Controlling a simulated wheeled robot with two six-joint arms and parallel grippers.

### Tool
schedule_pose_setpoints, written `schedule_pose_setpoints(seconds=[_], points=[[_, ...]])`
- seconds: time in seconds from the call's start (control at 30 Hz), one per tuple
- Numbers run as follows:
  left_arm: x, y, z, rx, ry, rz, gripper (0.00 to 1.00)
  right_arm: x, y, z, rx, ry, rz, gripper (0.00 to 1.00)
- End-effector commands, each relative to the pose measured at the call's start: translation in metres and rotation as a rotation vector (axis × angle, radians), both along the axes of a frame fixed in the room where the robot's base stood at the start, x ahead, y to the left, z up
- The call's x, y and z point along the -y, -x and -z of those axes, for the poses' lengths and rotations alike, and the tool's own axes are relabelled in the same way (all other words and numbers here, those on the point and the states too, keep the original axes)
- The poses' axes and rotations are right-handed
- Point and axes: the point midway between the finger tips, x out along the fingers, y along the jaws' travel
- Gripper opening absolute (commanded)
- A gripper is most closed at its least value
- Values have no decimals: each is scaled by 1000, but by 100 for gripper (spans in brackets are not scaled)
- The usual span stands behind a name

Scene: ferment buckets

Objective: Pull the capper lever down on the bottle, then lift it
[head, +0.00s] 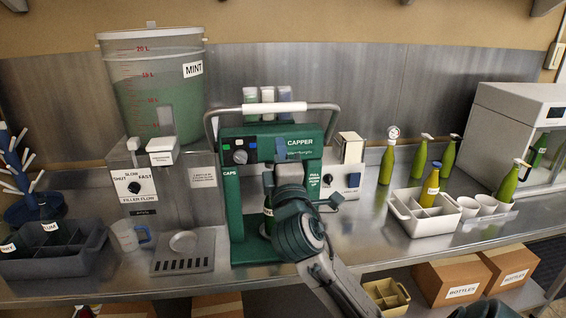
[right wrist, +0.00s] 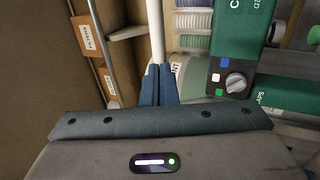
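The green capper (head: 236,190) stands mid-counter, its grey lever frame raised. The lever's white grip (head: 275,107) runs level across the top and shows clear of any finger. In the right wrist view the white grip (right wrist: 155,28) runs up the picture beyond my fingertips. My right gripper (head: 280,148) is in front of the capper, below the grip in the picture. Its blue fingers (right wrist: 158,82) lie together with no clear gap and hold nothing that I can see. A green bottle (head: 267,215) stands in the capper, mostly hidden by my right arm. My left gripper is out of view.
The filler (head: 145,187) and MINT bucket (head: 157,85) stand left of the capper. A jug (head: 128,236) and dark crate (head: 62,262) are further left. Boxes sit below.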

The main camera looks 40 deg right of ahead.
Motion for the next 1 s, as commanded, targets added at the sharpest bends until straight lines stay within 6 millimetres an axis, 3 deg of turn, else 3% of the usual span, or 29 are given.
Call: schedule_pose_setpoints(seconds=[0.1,0.4,1.0], points=[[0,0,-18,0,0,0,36,14,-21,-18,-1,3,3,0],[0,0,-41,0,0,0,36,37,-60,-35,-1,0,0,0],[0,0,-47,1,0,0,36,44,-72,-41,2,-1,-1,0]])
